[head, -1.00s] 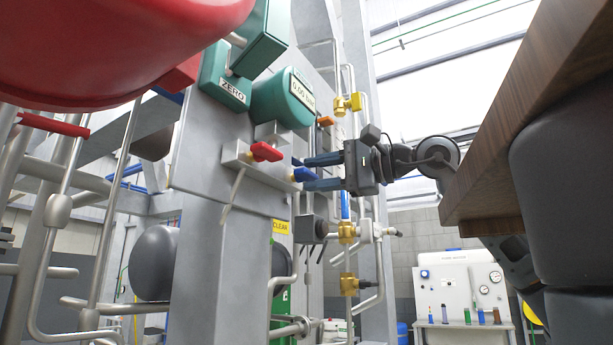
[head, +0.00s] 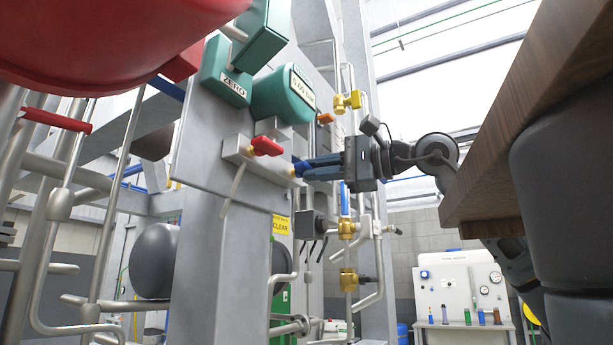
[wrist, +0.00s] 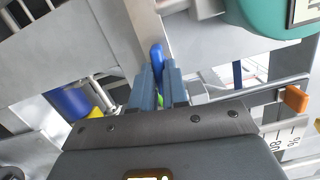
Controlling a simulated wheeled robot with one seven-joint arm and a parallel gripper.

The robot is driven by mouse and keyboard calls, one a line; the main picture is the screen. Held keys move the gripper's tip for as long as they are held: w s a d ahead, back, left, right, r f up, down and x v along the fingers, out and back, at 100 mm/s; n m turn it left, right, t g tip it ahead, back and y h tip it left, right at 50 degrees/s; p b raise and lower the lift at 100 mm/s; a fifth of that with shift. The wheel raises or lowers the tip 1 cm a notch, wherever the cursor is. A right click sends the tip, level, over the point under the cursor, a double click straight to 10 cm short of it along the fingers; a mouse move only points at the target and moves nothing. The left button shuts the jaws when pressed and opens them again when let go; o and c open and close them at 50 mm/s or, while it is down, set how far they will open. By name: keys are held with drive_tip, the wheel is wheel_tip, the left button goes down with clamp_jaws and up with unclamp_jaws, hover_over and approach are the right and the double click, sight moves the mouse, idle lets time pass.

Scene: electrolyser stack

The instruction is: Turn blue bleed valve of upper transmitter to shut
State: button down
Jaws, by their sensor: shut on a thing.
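The upper transmitter (head: 283,96) is a teal housing with a display, mounted on a grey plate. Below it is a metal valve manifold (head: 240,156) with a red handle (head: 266,146) and the blue bleed valve handle (head: 297,168) at its right end. My gripper (head: 305,168) reaches in from the right and is shut on the blue handle. The fingers hide most of the handle in the head view. In the wrist view the blue handle (wrist: 157,58) stands between the two fingertips (wrist: 158,75), its end sticking out beyond them.
A teal box marked ZERO (head: 226,72) is at upper left. Yellow valves (head: 347,102) and thin pipes stand behind my gripper. An orange handle (wrist: 296,98) lies to the right in the wrist view. A wooden slab (head: 520,100) fills the right.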

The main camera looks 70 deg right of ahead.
drive_tip(key=shift+f+m+b, duration=0.1)
drive_tip(key=shift+m+b, duration=0.9)
drive_tip(key=shift+m, duration=0.5)
drive_tip(key=shift+f, duration=0.1)
drive_tip(key=m+h+b, duration=0.1)
drive_tip(key=m+b, duration=0.2)
drive_tip(key=m, duration=0.2)
drive_tip(key=shift+t+b, duration=0.4)
